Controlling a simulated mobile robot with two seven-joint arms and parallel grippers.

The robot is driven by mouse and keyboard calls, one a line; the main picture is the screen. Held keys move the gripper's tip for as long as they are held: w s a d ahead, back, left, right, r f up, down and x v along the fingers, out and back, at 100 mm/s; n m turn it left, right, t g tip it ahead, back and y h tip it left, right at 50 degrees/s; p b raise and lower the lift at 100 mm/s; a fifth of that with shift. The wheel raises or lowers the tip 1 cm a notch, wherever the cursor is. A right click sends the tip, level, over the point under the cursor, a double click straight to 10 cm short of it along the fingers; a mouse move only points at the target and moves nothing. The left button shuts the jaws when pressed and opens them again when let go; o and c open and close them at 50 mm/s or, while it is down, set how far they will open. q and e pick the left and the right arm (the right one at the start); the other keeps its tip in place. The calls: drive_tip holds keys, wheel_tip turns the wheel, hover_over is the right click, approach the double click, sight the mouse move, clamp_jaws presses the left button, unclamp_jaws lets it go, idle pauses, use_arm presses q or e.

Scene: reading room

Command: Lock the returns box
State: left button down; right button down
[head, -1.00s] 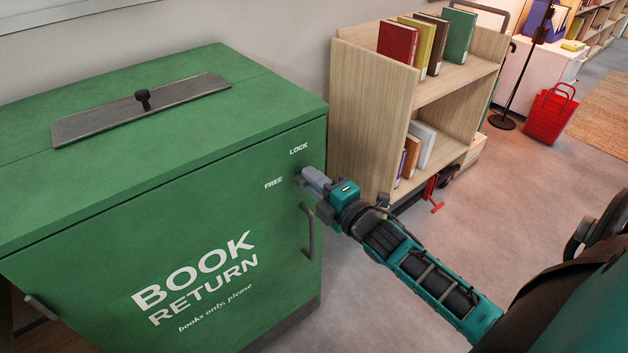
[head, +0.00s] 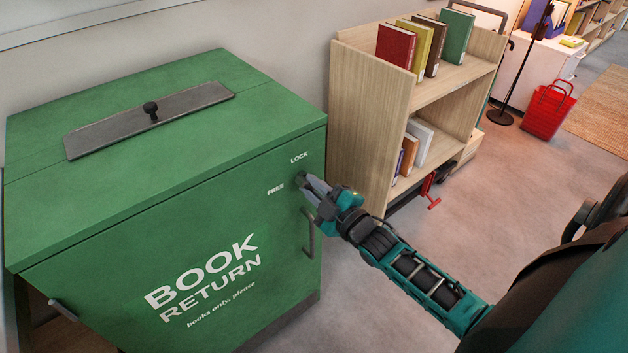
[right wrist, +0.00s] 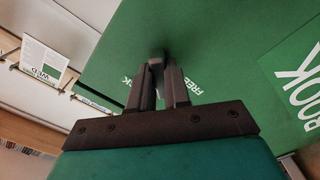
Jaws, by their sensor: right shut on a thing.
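The green returns box (head: 120,215) stands at the left in the head view, marked BOOK RETURN. The words LOCK and FREE sit near the upper right of its front, around a small dark lock knob (head: 301,179). My right gripper (head: 308,184) is at this knob with its jaws shut on it and rolled at a slant. In the right wrist view the two fingers (right wrist: 162,84) close around the dark knob (right wrist: 157,58), beside the word FREE. The fingers hide much of the knob, so its exact angle is unclear. My left gripper is not in view.
A vertical door handle (head: 308,233) is just below my right gripper. A wooden book cart (head: 368,125) with several books stands close behind, to the right. A red basket (head: 548,110) is on the floor farther back. Open floor lies at the right.

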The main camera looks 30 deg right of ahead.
use_arm(q)
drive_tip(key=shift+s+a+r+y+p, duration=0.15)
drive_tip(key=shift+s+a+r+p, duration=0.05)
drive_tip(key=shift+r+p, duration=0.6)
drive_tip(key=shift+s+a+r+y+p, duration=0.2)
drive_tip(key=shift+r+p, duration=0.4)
drive_tip(key=shift+p, duration=0.4)
use_arm(e)
drive_tip(key=shift+w+r+m, duration=0.1)
drive_tip(key=shift+r+m, duration=0.05)
drive_tip(key=shift+m, duration=4.95)
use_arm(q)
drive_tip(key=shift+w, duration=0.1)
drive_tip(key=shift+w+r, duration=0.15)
use_arm(e)
drive_tip(key=c, duration=1.1)
unclamp_jaws()
